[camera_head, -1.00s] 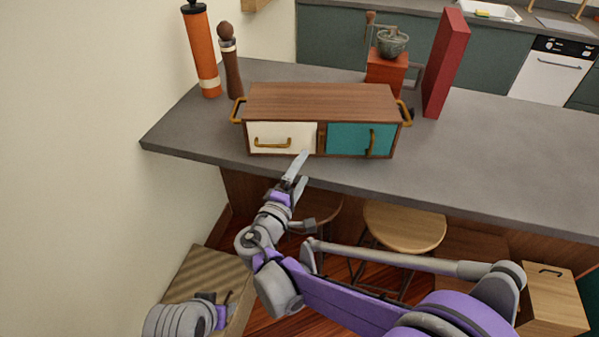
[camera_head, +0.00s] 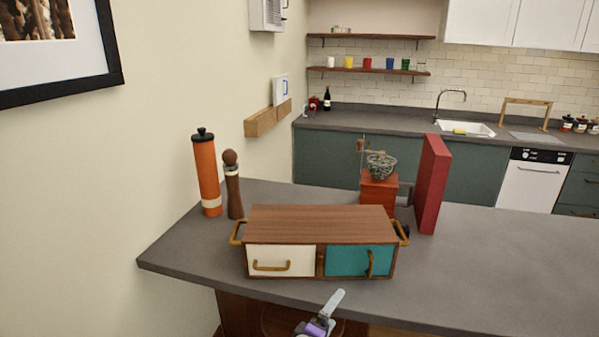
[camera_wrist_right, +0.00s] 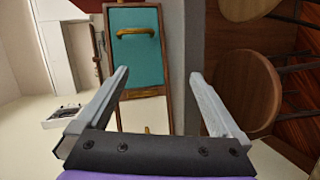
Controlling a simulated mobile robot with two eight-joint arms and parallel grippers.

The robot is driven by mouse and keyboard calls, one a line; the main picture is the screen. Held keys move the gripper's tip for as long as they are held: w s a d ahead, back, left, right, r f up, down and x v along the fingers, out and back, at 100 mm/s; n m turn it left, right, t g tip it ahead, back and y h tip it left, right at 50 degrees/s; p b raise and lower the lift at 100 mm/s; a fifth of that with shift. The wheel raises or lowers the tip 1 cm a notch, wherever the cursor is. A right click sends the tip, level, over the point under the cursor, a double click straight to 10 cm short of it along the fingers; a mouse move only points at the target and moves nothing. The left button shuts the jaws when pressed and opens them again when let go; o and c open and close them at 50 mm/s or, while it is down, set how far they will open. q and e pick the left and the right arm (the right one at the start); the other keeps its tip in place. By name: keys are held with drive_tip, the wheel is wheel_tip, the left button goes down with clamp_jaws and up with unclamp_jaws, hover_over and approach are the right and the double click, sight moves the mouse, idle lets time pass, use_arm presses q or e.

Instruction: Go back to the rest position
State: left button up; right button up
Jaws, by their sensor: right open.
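My right gripper (camera_head: 326,311) shows at the bottom of the head view, in front of the counter's near edge and below the wooden box. In the right wrist view its two fingers (camera_wrist_right: 160,95) stand wide apart with nothing between them. The box (camera_head: 320,222) stands on the counter, with a white drawer front (camera_head: 281,260) on the left and a teal door (camera_head: 359,260) on the right, both looking closed. The teal door (camera_wrist_right: 136,47) also shows beyond the fingers in the wrist view. My left gripper is not in view.
The grey counter (camera_head: 480,270) has clear room right of the box. An orange mill (camera_head: 207,175) and a brown mill (camera_head: 233,188) stand behind it at left. A coffee grinder (camera_head: 379,188) and a red book (camera_head: 431,185) stand behind at right. A stool (camera_wrist_right: 241,90) is near the gripper.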

drive_tip(key=s+d+f+m+g+y+p, duration=0.25)
drive_tip(key=s+d+m+g, duration=0.35)
drive_tip(key=s+d, duration=0.65)
drive_tip(key=s+a+f+m+g+y+p, duration=0.1)
drive_tip(key=s+m+y, duration=0.4)
drive_tip(key=s, duration=0.7)
drive_tip(key=shift+s+a+f+g+p, duration=0.15)
drive_tip(key=shift+a+f+g+p, duration=0.2)
drive_tip(key=shift+a+f+g, duration=0.25)
